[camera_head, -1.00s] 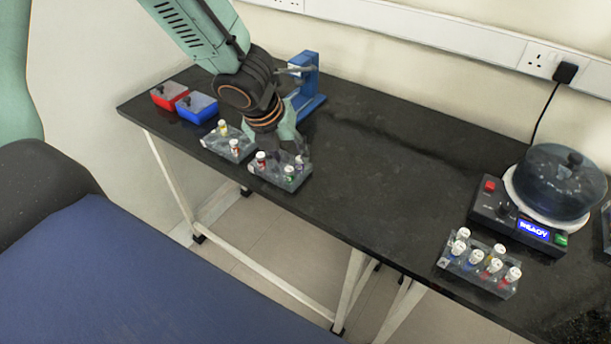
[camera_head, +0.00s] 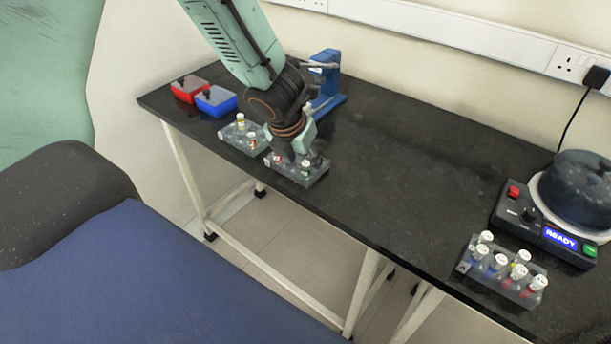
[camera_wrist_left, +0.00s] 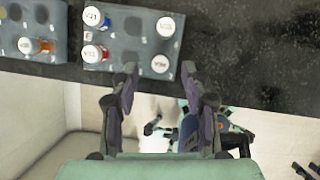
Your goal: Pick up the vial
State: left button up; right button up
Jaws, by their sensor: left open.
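White-capped vials stand in small grey racks at the left part of the black bench. My left gripper (camera_head: 292,160) is over the front rack (camera_head: 312,180) and hides part of it in the head view. One vial (camera_head: 306,164) with a green band shows beside it. In the left wrist view, my left gripper (camera_wrist_left: 168,88) is open, with nothing between its fingers. Ahead of the fingers, white caps (camera_wrist_left: 160,64) and a red-banded vial (camera_wrist_left: 95,53) stand in the rack. The frames do not show which vial is meant. My right gripper is not in view.
A second rack (camera_head: 239,141), a blue box (camera_head: 216,103), a red box (camera_head: 188,90) and a blue stand (camera_head: 327,82) are close by. A centrifuge (camera_head: 575,190) and another vial rack (camera_head: 497,284) stand at the right. The bench's middle is clear.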

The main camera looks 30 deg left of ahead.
aim_at(304, 165)
pick_arm(q)
jog(key=shift+x, duration=1.2)
jog(key=shift+r, duration=0.2)
jog(key=shift+c, duration=0.7)
jog(key=shift+w, duration=0.1)
jog(key=c, duration=0.7)
jog(key=shift+c, duration=0.4)
jog(key=shift+r, duration=0.5)
notch_tip(304, 165, up, 9)
jog(key=p, duration=0.7)
jog(key=shift+p, duration=0.3)
